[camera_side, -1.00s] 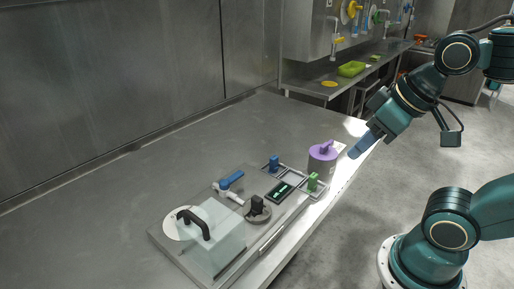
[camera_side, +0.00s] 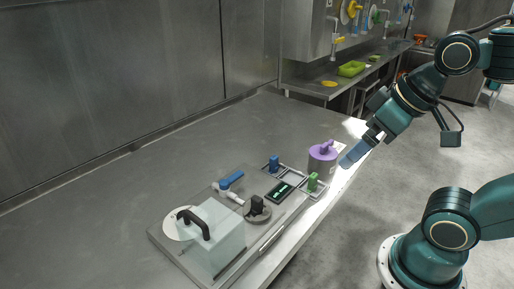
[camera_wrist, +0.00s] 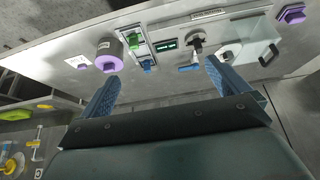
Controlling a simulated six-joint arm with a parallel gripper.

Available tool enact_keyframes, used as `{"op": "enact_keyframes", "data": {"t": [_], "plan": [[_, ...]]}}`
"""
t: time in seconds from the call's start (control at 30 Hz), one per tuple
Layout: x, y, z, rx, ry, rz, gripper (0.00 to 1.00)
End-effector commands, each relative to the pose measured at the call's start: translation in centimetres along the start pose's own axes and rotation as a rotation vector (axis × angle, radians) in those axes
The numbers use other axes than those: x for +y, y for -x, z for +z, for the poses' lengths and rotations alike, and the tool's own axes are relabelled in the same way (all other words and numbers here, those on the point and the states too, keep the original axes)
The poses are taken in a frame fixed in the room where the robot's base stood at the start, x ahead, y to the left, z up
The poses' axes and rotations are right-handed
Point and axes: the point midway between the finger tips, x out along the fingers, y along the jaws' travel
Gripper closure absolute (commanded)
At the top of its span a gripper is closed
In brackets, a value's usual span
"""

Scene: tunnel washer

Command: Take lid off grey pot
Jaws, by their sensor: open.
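The grey pot (camera_side: 320,171) stands near the front edge of the counter, at the far end of the panel. Its purple lid (camera_side: 322,151), with a raised purple handle, sits on top. The lidded pot (camera_wrist: 108,51) is also in the wrist view, at the upper left beyond the left finger. My gripper (camera_side: 360,151) is just right of the pot in the side view, empty. In the wrist view my gripper (camera_wrist: 160,74) shows two blue fingers spread wide, with nothing between them.
The panel carries a blue knob (camera_side: 274,163), a green knob (camera_side: 312,182), a dark display (camera_side: 280,193), a black knob (camera_side: 257,206) and a blue-handled valve (camera_side: 231,180). A clear box (camera_side: 218,243) with a black handle stands nearest. The counter behind is bare.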

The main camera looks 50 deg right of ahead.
Motion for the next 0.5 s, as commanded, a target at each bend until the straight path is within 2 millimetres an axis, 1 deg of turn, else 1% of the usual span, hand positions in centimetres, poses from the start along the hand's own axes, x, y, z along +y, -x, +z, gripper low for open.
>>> {"op": "enact_keyframes", "data": {"t": [0.27,0.37,0.5], "plan": [[0.1,0.0,-0.5,-0.012,-0.036,0.003,0.00],[0.4,0.0,-1.2,-0.034,-0.094,0.008,0.00],[1.1,-0.1,-2.8,-0.080,-0.224,0.019,0.00]]}}
